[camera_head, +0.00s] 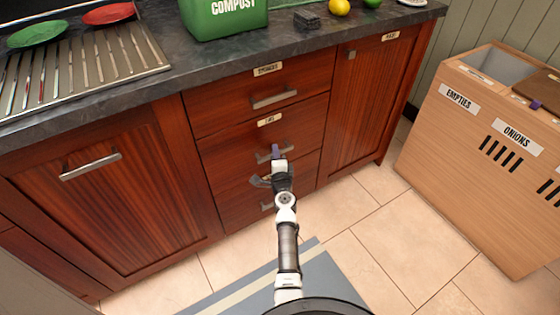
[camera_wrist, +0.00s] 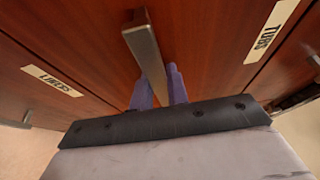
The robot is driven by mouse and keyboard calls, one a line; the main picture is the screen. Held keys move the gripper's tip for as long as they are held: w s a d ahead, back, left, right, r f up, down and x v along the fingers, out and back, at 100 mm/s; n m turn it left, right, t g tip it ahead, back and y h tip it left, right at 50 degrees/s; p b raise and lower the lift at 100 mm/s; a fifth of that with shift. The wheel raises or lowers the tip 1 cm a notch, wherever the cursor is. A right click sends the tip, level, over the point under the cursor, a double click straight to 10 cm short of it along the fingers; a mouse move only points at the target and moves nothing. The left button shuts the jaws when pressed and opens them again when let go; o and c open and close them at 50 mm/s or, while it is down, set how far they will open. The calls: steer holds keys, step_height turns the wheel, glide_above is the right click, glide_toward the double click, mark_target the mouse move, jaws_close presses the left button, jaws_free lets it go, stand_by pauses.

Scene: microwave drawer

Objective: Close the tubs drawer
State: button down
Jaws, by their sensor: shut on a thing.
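The tubs drawer (camera_head: 232,152) is the middle front in a stack of dark red wooden drawers under the counter. Its pale TUBS label shows at the right of the wrist view (camera_wrist: 263,32). In the head view its front looks about flush with its neighbours; I cannot tell whether a small gap remains. My gripper (camera_head: 276,152) is at this drawer's grey bar handle (camera_wrist: 145,48). In the wrist view its purple fingers (camera_wrist: 160,88) sit on either side of the bar and are shut on it. The finger tips are partly hidden by the handle.
A drawer with a handle (camera_head: 274,98) is above, and another (camera_head: 218,208) is below. Cupboard doors (camera_head: 115,190) flank the stack. A wooden bin unit (camera_head: 470,165) stands at the right. A grey-blue mat (camera_head: 325,280) lies on the tiled floor, which is otherwise clear.

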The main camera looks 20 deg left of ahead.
steer(key=shift+w+a+r, duration=0.15)
steer(key=c, duration=1.4)
jaws_free()
steer(key=shift+o, duration=0.2)
steer(key=shift+a+f, duration=0.15)
steer(key=shift+f, duration=0.05)
